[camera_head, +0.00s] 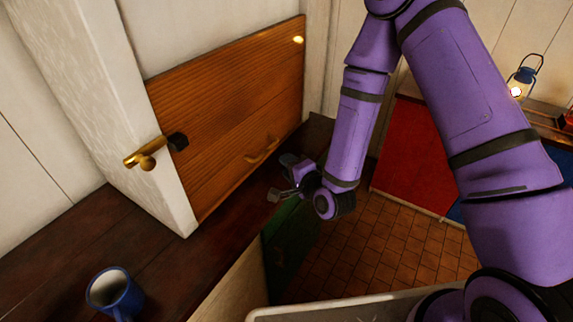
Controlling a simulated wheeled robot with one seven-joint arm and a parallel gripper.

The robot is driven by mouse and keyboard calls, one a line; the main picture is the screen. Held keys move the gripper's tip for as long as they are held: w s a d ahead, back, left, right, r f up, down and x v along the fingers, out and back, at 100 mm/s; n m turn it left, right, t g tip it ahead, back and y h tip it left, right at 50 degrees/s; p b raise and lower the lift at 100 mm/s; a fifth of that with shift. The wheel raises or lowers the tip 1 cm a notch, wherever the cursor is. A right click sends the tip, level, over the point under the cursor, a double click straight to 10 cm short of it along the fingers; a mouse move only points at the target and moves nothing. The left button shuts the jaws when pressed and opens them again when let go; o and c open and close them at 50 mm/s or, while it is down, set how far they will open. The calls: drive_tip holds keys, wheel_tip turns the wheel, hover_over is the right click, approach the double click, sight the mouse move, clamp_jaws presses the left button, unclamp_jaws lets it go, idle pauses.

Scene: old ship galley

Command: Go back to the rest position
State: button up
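My purple arm reaches down from the top right of the head view. My gripper (281,194) is at its lower end, near the middle of the picture. It is small and dark here, and I cannot tell whether its fingers are apart or together. I see nothing clearly held in it. It is in front of the lower right part of a wooden door panel (225,105), above or beside the edge of the dark wooden counter (215,255). I cannot tell whether it touches the counter.
The panel has a brass handle (262,151), and a brass latch (146,158) is by the white post (110,100). A blue mug (112,292) stands on the counter at lower left. A lit lantern (521,80) is at right. Tiled floor (375,250) shows beyond the counter.

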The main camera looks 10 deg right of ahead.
idle(0.3)
drive_tip(key=shift+w+d+r, duration=0.1)
drive_tip(key=shift+w+r, duration=0.15)
drive_tip(key=shift+r, duration=0.05)
drive_tip(key=s+d+r+n+g+h, duration=0.1)
drive_tip(key=d+r+n+g+h, duration=0.2)
drive_tip(key=d+r, duration=0.6)
drive_tip(key=s+d+r+n+g+h, duration=0.15)
drive_tip(key=d+r+n, duration=0.35)
drive_tip(key=r, duration=0.8)
drive_tip(key=s+d+r+n+g+h, duration=0.1)
drive_tip(key=s+d+r, duration=0.2)
drive_tip(key=s, duration=0.5)
drive_tip(key=s+d+r+n+g+h, duration=0.1)
drive_tip(key=s+d+r, duration=0.2)
drive_tip(key=s+r, duration=0.2)
drive_tip(key=s+d+r+n+g+h, duration=0.1)
drive_tip(key=s+d+r+g, duration=0.1)
drive_tip(key=s, duration=0.9)
wheel_tip(320, 180, up, 2)
drive_tip(key=shift+d+r, duration=0.1)
drive_tip(key=shift+d, duration=0.75)
drive_tip(key=shift+w, duration=0.1)
